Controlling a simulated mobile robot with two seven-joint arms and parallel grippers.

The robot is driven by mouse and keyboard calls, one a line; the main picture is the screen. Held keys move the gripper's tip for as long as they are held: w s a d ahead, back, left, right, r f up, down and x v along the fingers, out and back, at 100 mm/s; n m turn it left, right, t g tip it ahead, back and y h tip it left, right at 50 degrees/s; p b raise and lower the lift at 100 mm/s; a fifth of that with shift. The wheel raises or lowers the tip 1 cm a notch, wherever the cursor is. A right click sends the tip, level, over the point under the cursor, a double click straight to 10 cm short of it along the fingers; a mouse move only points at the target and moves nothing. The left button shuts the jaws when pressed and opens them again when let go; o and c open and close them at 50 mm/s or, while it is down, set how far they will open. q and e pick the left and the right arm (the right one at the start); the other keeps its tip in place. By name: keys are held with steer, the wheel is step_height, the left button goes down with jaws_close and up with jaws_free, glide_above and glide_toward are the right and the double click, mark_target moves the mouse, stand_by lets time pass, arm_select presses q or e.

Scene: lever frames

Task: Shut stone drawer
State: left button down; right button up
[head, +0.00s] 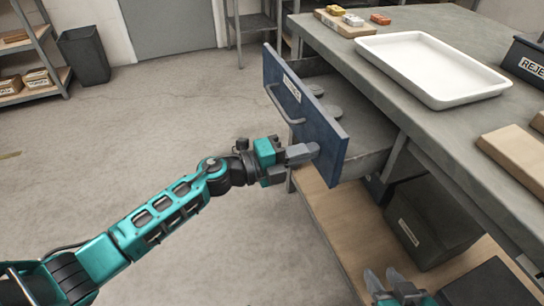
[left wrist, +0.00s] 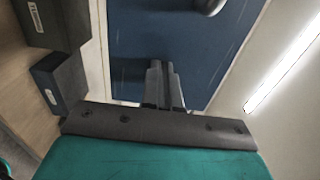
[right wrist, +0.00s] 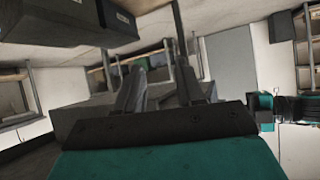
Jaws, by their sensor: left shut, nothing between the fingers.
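The stone drawer has a blue front (head: 305,110) with a bar handle (head: 283,106) and a white label. It stands pulled out from the grey workbench (head: 440,125). Flat grey round stones (head: 331,112) show inside, partly hidden by the front. My left gripper (head: 313,151) is shut and empty, its fingertips at the outer face of the front, near its lower right end. In the left wrist view its closed fingers (left wrist: 160,68) point at the blue panel (left wrist: 178,35); contact looks likely. My right gripper (head: 384,280) is open and empty, low beside the bench; its fingers (right wrist: 158,72) are apart.
On the bench top are a white tray (head: 432,66), a dark reject bin (head: 527,62) and a small board with coloured pieces (head: 345,22). A dark box (head: 432,220) stands on the wooden lower shelf (head: 335,225).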

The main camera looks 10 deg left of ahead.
arm_select(q)
steer(key=b+x, duration=0.1)
steer(key=x, duration=1.1)
steer(key=shift+b, duration=0.3)
steer(key=shift+w+d, duration=0.25)
steer(key=shift+d, duration=0.15)
steer(key=shift+r, duration=0.15)
arm_select(e)
steer(key=shift+a+f, duration=0.25)
steer(key=shift+f, duration=0.05)
arm_select(q)
steer(key=shift+d+r, duration=0.1)
steer(key=shift+r, duration=0.05)
arm_select(e)
steer(key=shift+d+f, duration=0.1)
